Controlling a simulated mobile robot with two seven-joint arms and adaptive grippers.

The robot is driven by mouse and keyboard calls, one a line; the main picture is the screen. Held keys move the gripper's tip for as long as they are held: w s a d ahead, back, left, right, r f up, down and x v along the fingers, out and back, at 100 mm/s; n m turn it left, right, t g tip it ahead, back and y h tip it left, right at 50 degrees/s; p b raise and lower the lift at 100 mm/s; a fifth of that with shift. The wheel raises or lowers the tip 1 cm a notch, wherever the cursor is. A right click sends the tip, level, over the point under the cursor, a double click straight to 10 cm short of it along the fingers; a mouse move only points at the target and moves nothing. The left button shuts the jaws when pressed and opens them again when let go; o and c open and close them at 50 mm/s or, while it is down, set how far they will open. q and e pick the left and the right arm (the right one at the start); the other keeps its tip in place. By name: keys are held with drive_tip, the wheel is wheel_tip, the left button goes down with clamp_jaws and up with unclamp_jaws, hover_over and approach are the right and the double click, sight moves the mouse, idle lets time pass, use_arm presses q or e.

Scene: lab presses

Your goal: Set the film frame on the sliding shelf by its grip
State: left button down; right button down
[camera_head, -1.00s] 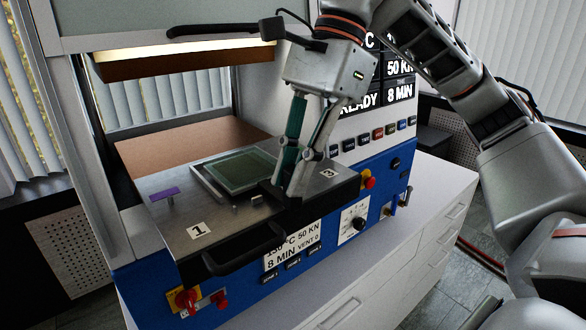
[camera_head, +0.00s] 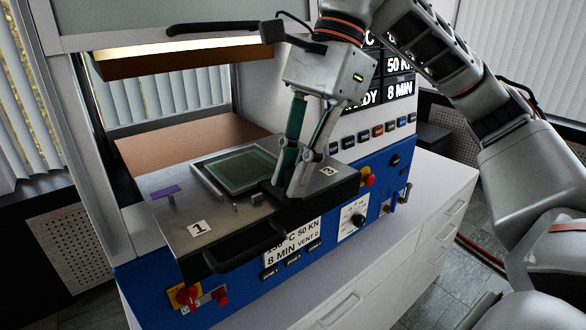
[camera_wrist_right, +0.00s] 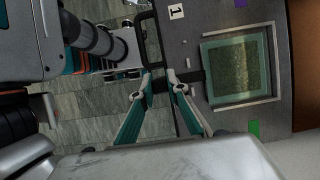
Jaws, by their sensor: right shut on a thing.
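The film frame (camera_head: 243,170), a square pane with a greenish border, lies flat over the steel sliding shelf (camera_head: 176,236), which is pulled out of the press. It also shows in the wrist view (camera_wrist_right: 236,65), near the middle of the shelf plate. My right gripper (camera_head: 280,186) is at the frame's front right edge, pointing down. Whether the frame touches the plate fully, I cannot tell. My left gripper is not in view.
A black handle (camera_head: 245,248) runs along the shelf's front. The raised press head (camera_head: 180,62) is behind and above. Blue control panel (camera_head: 352,220) lies below and right.

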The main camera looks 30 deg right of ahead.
drive_tip(key=shift+f, duration=0.25)
drive_tip(key=c, duration=1.9)
unclamp_jaws()
drive_tip(key=v, duration=1.2)
